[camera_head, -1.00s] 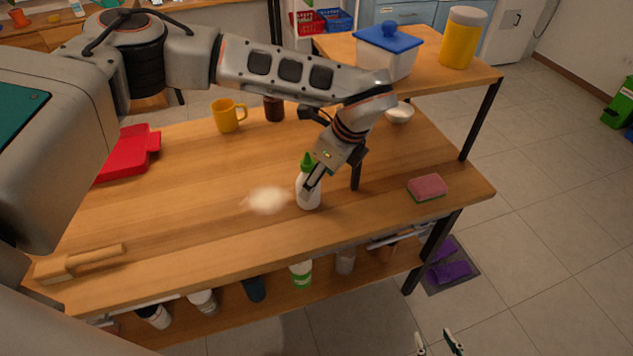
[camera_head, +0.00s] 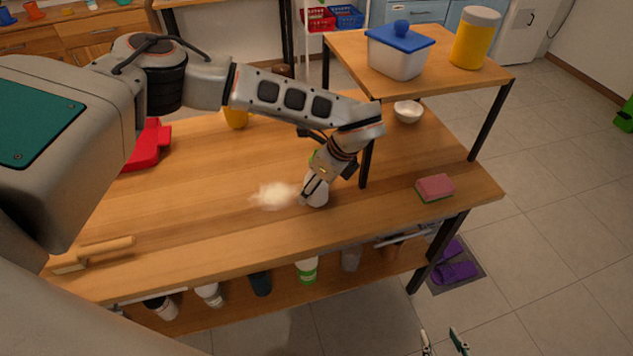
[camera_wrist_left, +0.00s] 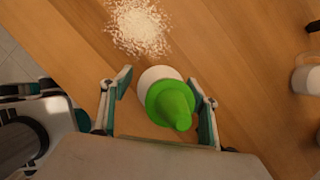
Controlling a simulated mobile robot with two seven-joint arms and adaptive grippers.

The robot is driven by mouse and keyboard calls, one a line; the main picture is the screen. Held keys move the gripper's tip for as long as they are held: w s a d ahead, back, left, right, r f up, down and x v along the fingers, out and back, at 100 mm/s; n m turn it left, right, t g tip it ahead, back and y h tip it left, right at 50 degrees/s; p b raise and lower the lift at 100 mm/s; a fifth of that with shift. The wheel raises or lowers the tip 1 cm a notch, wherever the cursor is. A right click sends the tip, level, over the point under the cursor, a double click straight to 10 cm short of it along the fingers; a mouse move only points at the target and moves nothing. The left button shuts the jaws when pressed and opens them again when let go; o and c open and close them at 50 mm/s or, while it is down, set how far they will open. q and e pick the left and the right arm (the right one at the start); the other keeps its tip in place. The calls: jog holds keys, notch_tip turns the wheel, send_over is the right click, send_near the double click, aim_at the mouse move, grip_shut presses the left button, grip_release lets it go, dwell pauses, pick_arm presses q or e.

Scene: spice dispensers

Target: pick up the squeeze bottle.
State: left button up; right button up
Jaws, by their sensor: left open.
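The squeeze bottle (camera_head: 318,197) stands upright on the wooden table, with a white body and a green cap. In the head view my left gripper (camera_head: 309,190) is down at the bottle and hides most of its cap. In the left wrist view the bottle's green cap (camera_wrist_left: 172,103) lies between the two spread fingers of the left gripper (camera_wrist_left: 160,98), nearer the right finger. I cannot tell whether that finger touches it. My right gripper (camera_head: 443,339) shows only its two fingertips at the bottom edge, apart and empty, over the floor.
A pile of white grains (camera_head: 273,195) lies just left of the bottle. A black shelf post (camera_head: 366,160) stands close to its right. A sponge (camera_head: 435,187), a white bowl (camera_head: 407,111) and a wooden tool (camera_head: 95,252) are farther off. The front middle of the table is clear.

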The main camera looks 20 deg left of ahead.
pick_arm(q)
jog(key=c, duration=1.4)
jog(key=shift+r, duration=0.1)
